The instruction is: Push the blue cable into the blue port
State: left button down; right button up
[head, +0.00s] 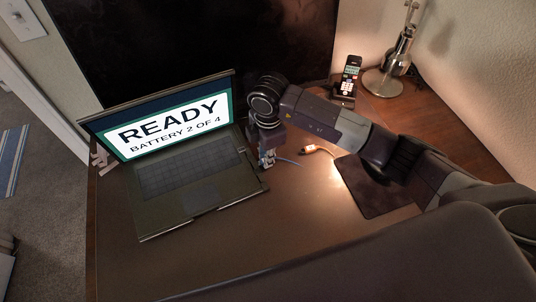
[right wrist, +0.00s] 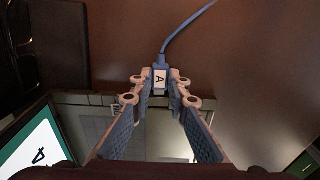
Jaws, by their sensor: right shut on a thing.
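My right gripper (head: 267,163) is at the right edge of the open laptop (head: 190,207), pointing down. In the right wrist view its fingers (right wrist: 160,88) are shut on the plug of the blue cable (right wrist: 178,40), which has a white label with an "A" (right wrist: 160,80). The cable runs up and right from the plug; a short piece shows on the desk in the head view (head: 288,161). The laptop screen reads "READY BATTERY 2 OF 4". I cannot make out the blue port or whether the plug touches the laptop. My left gripper is not in view.
A pale cable with a lit end (head: 309,150) lies right of the gripper, near a dark mat (head: 385,198). A phone on a stand (head: 350,75) and a lamp (head: 384,83) stand at the back. A small pale object (head: 100,158) sits left of the laptop. The front desk is clear.

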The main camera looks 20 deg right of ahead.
jog(key=shift+s+a, duration=0.1)
jog(key=shift+a, duration=0.45)
jog(key=o, duration=0.9)
jog(key=r, duration=1.2)
jog(key=shift+s, duration=0.4)
